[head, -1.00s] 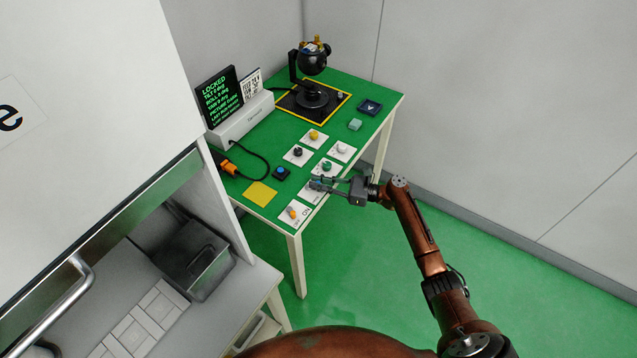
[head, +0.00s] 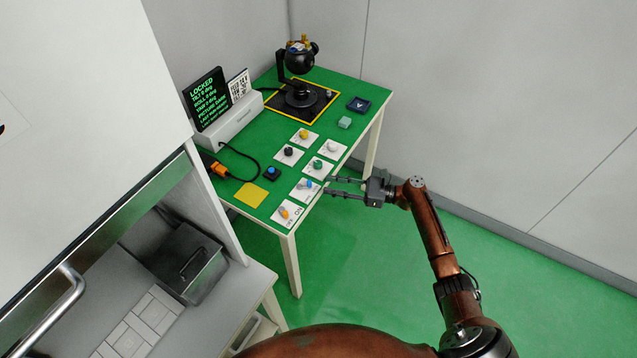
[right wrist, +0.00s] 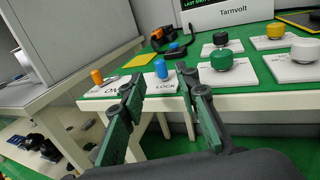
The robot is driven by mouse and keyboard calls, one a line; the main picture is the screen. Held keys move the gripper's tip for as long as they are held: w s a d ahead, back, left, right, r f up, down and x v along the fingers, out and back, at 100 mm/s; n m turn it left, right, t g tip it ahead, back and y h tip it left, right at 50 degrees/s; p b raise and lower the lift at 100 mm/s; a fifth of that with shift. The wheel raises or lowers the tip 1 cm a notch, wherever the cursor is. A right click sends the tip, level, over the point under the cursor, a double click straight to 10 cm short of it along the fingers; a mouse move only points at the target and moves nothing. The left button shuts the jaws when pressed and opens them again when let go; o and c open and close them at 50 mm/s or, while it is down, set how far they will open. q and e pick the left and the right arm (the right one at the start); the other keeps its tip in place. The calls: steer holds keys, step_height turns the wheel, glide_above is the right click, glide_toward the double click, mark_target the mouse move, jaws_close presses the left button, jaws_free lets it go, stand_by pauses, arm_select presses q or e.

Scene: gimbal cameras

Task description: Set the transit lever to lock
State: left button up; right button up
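The blue lever (head: 309,184) stands on a white plate (head: 300,193) at the table's near right edge. In the right wrist view the blue lever (right wrist: 161,69) stands above the word LOCK on its plate. My right gripper (head: 328,186) is just off the table edge, to the right of the lever and apart from it. Its two fingers are spread and empty; in the right wrist view the gripper (right wrist: 160,78) frames the lever from a distance. The screen (head: 208,98) reads LOCKED at the top. My left gripper is out of view.
An orange switch (head: 284,212) on an ON/OFF plate sits close by. Green (head: 317,165), black (head: 288,151), white (head: 332,146) and yellow (head: 304,133) knobs stand behind. A blue button (head: 271,172) and the gimbal camera (head: 300,60) are farther left and back. Floor right of the table is clear.

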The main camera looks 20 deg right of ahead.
steer(key=v, duration=0.3)
steer(key=shift+s+d, duration=0.2)
steer(key=shift+d, duration=0.15)
steer(key=s+d+f+n+g+h, duration=0.1)
steer(key=s+d+f+h, duration=0.3)
steer(key=f, duration=0.7)
steer(key=s+a+f+n+g+h, duration=0.1)
steer(key=s+f, duration=0.4)
steer(key=f, duration=0.7)
steer(key=s+d+f+n+g+h, duration=0.1)
steer(key=s+d+f+h, duration=0.3)
steer(key=f, duration=0.7)
steer(key=s+f+n+g+h+p, duration=0.25)
steer(key=s+f+n, duration=0.25)
steer(key=s+f, duration=1.2)
steer(key=s+a+f+n+g+h, duration=0.1)
steer(key=s+a+f+n, duration=0.1)
steer(key=s+n, duration=0.4)
steer(key=s+a+f+n+g+h, duration=0.1)
steer(key=s+n, duration=0.5)
steer(key=s, duration=1.1)
steer(key=s+a+f+n+g+h, duration=0.1)
steer(key=s+a+f+n+g, duration=0.1)
steer(key=s+n, duration=0.4)
steer(key=s+a+f, duration=0.1)
steer(key=s, duration=0.4)
steer(key=shift+s+f+h, duration=0.35)
steer(key=shift+s, duration=0.05)
